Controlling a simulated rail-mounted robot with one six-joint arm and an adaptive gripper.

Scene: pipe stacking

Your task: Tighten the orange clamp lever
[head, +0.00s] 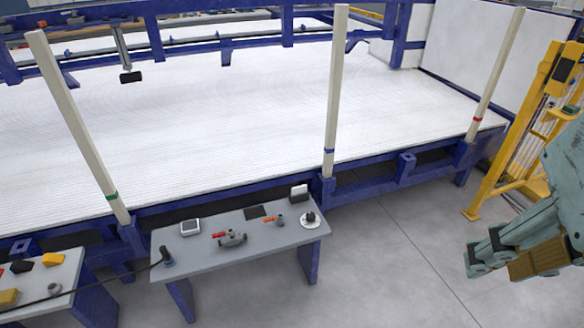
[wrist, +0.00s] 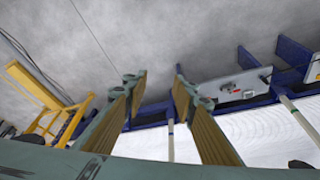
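My gripper (head: 490,255) hangs at the right edge of the head view, over the floor and well away from the grey table. In the wrist view its two tan-padded fingers (wrist: 157,88) are apart with nothing between them. On the grey table (head: 190,262) lies a grey clamp-like piece (head: 232,240) with small red parts (head: 220,235) beside it. A small orange piece (head: 279,219) lies to its right. I cannot tell which of these is the clamp lever. The table (wrist: 215,84) also shows small and tilted in the wrist view.
A blue-framed white slatted bed (head: 240,110) with upright pale posts (head: 334,90) stands behind the table. A yellow frame (head: 500,150) stands near my arm. A second table (head: 65,280) is at lower left. The floor (head: 400,280) between table and gripper is clear.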

